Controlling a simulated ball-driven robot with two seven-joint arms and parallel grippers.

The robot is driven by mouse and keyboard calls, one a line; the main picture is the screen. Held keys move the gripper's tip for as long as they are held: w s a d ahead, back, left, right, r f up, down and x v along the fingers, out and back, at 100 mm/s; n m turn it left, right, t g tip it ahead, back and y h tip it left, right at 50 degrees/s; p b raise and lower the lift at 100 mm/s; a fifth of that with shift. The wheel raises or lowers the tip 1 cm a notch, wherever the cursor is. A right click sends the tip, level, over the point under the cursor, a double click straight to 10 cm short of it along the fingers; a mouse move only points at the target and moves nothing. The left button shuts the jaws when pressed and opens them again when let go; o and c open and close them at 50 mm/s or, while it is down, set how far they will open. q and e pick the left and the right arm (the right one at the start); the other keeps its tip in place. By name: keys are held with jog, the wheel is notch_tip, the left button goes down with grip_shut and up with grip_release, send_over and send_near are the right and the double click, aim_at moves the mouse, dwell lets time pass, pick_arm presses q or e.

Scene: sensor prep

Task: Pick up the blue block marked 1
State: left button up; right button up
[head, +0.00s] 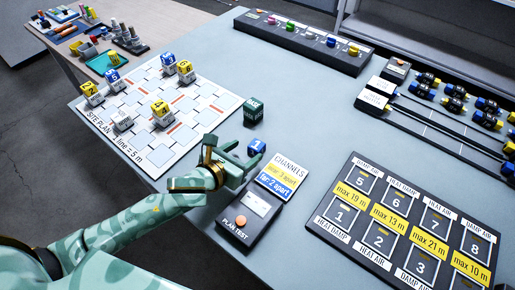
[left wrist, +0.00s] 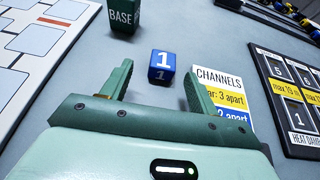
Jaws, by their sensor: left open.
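The blue block marked 1 (head: 257,147) sits on the table between the green base block and the channels card. In the left wrist view the same blue block (left wrist: 162,66) shows just beyond and between my fingertips, with clear table around it. My left gripper (head: 247,164) is open and empty, its fingers pointing toward the block. In the left wrist view its two green fingers (left wrist: 158,82) stand wide apart, one on each side of the block's line. The fingers do not appear to touch the block. My right gripper is not seen.
A green base block (head: 254,111) stands behind the blue block. The channels card (head: 283,177) and the plan test box (head: 243,219) lie close in front. The site plan board (head: 205,117) with several marked blocks is at left. A numbered black board (head: 322,222) lies at right.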

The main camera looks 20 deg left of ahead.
aim_at(254, 147)
pick_arm(q)
jog(key=b+x, duration=0.1)
jog(key=x, duration=0.1)
jog(key=b+x, duration=0.1)
jog(key=x, duration=0.2)
jog(key=shift+d+f+b, duration=0.3)
jog(key=shift+f+b, duration=0.05)
jog(key=shift+b, duration=0.05)
jog(key=shift+w, duration=0.2)
jog(key=shift+r, duration=0.2)
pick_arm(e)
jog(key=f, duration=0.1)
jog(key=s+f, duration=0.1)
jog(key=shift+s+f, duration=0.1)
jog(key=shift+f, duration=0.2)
pick_arm(q)
jog(key=c, duration=1.1)
